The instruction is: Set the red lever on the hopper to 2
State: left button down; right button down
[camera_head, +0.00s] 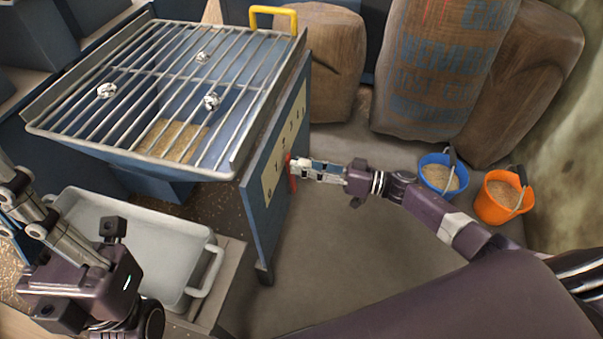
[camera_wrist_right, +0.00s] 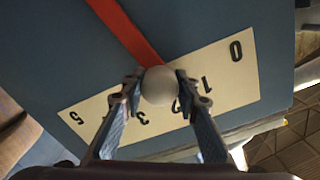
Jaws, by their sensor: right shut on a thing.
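The hopper (camera_head: 268,190) is a blue box with a metal grate on top. A pale number plate (camera_head: 270,182) is on its right side. The red lever (camera_head: 292,178) stands out from that side. My right gripper (camera_head: 299,168) is shut on the lever's end. In the right wrist view, the fingers (camera_wrist_right: 158,88) hold the lever's pale round knob (camera_wrist_right: 159,86), with the red bar (camera_wrist_right: 128,32) running to the upper left. The knob lies over the plate near the partly hidden 2, between 1 and 3. My left gripper (camera_head: 40,222) is at the left; its opening is unclear.
A grey tray (camera_head: 150,216) stands in front of the hopper. Crumpled pale lumps (camera_head: 107,91) lie on the grate. A blue bucket (camera_head: 440,177) and an orange bucket (camera_head: 498,200) stand on the floor at right, before large sacks (camera_head: 440,75).

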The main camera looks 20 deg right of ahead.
jog(key=shift+w+d+r+m, duration=0.2)
jog(key=shift+w+d+m, duration=0.25)
jog(key=shift+w, duration=0.2)
jog(key=c, duration=1.5)
grip_release()
jog(key=shift+o, duration=0.2)
jog(key=shift+f, duration=0.1)
jog(key=shift+s, duration=0.15)
jog(key=v, duration=1.2)
